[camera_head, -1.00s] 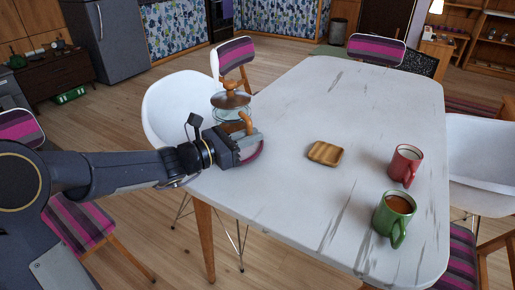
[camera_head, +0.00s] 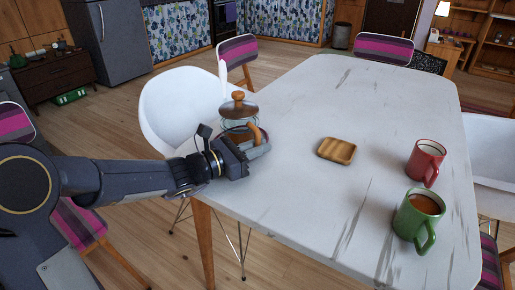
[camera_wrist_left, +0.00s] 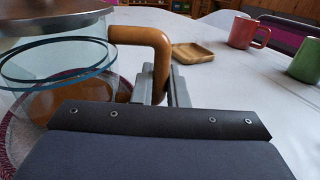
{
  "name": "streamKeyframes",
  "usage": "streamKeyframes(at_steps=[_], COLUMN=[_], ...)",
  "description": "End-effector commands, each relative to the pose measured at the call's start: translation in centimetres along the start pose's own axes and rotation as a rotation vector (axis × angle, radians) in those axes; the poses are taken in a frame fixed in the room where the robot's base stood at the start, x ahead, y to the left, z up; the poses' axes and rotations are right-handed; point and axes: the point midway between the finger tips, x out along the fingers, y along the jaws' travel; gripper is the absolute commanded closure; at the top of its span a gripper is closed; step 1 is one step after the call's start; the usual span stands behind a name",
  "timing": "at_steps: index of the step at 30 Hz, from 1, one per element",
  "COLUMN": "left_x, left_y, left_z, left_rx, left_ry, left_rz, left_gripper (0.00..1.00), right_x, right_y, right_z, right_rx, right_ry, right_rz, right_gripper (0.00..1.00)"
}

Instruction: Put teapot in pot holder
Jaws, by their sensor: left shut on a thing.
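The teapot is a glass pot with a metal-rimmed lid, a wooden knob and a curved wooden handle (camera_head: 260,131). Its lid (camera_head: 238,109) shows near the table's left edge. In the left wrist view, the glass body (camera_wrist_left: 100,72) fills the left side, with brown liquid low inside. My left gripper (camera_head: 262,146) is shut on the handle, which also shows in the left wrist view (camera_wrist_left: 160,50). A round purple woven mat (camera_wrist_left: 10,150) shows around the pot's base; whether they touch is unclear. A small square wooden dish (camera_head: 337,150), perhaps the pot holder, lies empty to the right.
A red mug (camera_head: 425,162) and a green mug (camera_head: 417,220) with brown drink stand toward the table's right side. The white tabletop (camera_head: 350,95) is clear between gripper and dish. A white chair (camera_head: 180,105) stands close at the left edge.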

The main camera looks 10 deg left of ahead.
Motion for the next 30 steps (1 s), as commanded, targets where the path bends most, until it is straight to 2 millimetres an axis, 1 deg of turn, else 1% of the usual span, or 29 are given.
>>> streamKeyframes(at_steps=[2, 3, 8, 15, 19, 23, 30], left_x=[0.0, 0.0, 0.0, 0.0, -0.1, -2.2, -7.5], left_y=[0.0, 0.0, 0.0, 0.0, 0.0, 0.1, 0.1], left_z=[-0.2, -0.4, -0.3, -0.3, 0.3, 0.2, 0.3], left_rx=[0.003, 0.000, 0.000, 0.000, 0.000, -0.001, 0.000], left_ry=[-0.003, 0.000, 0.000, 0.000, 0.001, 0.002, 0.002], left_rz=[-0.001, 0.000, 0.000, 0.000, 0.001, 0.005, 0.006], left_gripper=[1.00, 0.86, 0.65, 0.65, 0.65, 0.65, 0.65], right_x=[0.3, 0.3, 0.2, 0.2, -0.2, -0.5, -1.5], right_y=[0.1, 0.1, 0.1, 0.1, -0.1, -0.2, -0.7], right_z=[0.1, 0.2, 0.1, 0.1, -0.1, -0.3, -0.7], right_rx=[0.000, 0.000, 0.000, 0.000, 0.000, 0.000, 0.000], right_ry=[0.000, 0.000, 0.000, 0.000, 0.000, 0.000, 0.000], right_rz=[0.000, 0.000, 0.000, 0.000, 0.000, 0.000, 0.000], right_gripper=[0.00, 0.00, 0.00, 0.00, 0.00, 0.00, 0.00])
